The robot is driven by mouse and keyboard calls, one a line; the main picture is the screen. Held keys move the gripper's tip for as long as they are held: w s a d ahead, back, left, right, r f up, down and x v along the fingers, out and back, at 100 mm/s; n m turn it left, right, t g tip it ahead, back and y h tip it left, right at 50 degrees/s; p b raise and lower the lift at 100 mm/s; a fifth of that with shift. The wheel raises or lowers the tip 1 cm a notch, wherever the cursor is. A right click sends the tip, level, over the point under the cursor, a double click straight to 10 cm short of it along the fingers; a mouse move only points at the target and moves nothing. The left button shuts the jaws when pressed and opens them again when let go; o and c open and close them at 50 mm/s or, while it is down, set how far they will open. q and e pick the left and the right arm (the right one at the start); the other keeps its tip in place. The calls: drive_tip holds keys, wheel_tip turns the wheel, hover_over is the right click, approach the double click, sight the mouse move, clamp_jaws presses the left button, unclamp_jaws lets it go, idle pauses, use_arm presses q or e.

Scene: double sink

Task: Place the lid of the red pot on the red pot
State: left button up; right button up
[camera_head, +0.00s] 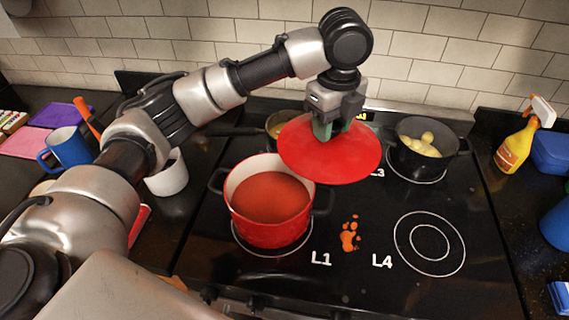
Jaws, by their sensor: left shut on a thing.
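The red pot (268,226) stands uncovered on the front left burner, with red-orange contents (270,197) inside. Its lid (335,158) is a round red disc. My left gripper (326,128) is shut on the lid from above. It holds the lid in the air behind and to the right of the pot. In the picture the lid's left edge comes close to the pot's back right rim. The lid's knob is hidden between the fingers. My right gripper is not in view.
A dark pot with yellowish pieces (424,145) stands at the back right. A pan (274,124) is partly hidden behind the lid. An orange spill (350,234) lies right of the red pot. The front right burner (430,243) is clear. A white cup (168,174) stands left.

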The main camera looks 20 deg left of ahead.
sight(284, 153)
use_arm(q)
drive_tip(key=shift+s+a, duration=0.2)
drive_tip(key=shift+a, duration=0.15)
drive_tip(key=s+a+f, duration=0.1)
drive_tip(key=s+a, duration=0.1)
drive_tip(key=s+a+f+p, duration=0.1)
drive_tip(key=s+a, duration=0.1)
drive_tip(key=s+a+f+p, duration=0.1)
drive_tip(key=a, duration=0.1)
drive_tip(key=shift+s+f, duration=0.25)
drive_tip(key=shift+s, duration=0.15)
wheel_tip(284, 153, down, 7)
drive_tip(key=s+a+p, duration=0.1)
drive_tip(key=a+p, duration=0.1)
drive_tip(key=shift+s+a+r, duration=0.15)
drive_tip(key=shift+s+a, duration=0.2)
drive_tip(key=shift+s, duration=0.05)
drive_tip(key=o, duration=1.1)
drive_tip(key=shift+c, duration=0.2)
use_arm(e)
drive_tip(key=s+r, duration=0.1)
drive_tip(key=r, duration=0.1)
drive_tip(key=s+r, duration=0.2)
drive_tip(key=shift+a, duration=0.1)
